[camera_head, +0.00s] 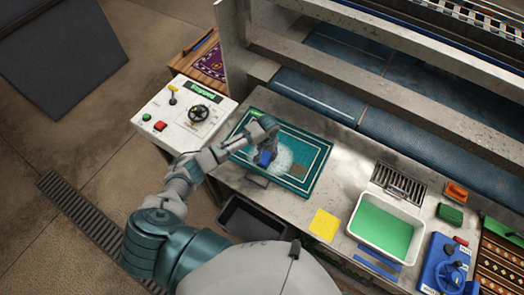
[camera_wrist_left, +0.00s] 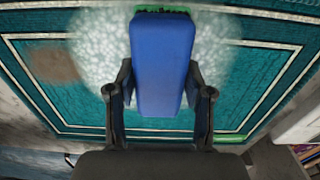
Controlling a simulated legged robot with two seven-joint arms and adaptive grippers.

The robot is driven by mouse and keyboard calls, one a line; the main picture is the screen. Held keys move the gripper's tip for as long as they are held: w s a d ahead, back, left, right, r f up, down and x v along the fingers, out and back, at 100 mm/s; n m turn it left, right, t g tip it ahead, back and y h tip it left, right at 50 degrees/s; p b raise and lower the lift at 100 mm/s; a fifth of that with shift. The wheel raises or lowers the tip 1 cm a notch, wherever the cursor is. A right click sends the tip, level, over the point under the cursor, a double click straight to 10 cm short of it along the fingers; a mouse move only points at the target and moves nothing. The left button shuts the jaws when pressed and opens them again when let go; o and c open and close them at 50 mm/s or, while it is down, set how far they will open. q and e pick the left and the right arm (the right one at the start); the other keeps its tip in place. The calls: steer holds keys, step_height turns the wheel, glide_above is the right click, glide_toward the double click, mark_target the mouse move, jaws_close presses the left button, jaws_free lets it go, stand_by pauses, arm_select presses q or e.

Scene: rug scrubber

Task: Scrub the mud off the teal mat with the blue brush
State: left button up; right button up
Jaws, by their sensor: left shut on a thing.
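The teal mat (camera_head: 317,160) with white border lines lies on the bench; it also fills much of the left wrist view (camera_wrist_left: 60,95). White suds cover part of its middle. A brown mud patch (camera_head: 298,170) shows beside the suds, and also at the left in the left wrist view (camera_wrist_left: 55,63). My left gripper (camera_head: 264,147) is over the mat, its fingers shut on the blue brush (camera_wrist_left: 160,65). The brush's green bristles show at its far end, over the suds; whether they touch the mat is hard to tell. My right gripper is not in view.
A control box (camera_head: 178,117) with knobs stands left of the mat. A yellow cloth (camera_head: 324,224), a white tray of green liquid (camera_head: 384,226), a green block (camera_head: 450,213) and a blue container (camera_head: 440,265) sit to the right. A dark bin (camera_head: 250,220) is below the bench edge.

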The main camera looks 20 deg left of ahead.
arm_select(q)
steer(key=shift+s+d, duration=0.2)
steer(key=shift+d, duration=2.35)
steer(key=shift+r, duration=2.3)
steer(key=shift+w, duration=0.1)
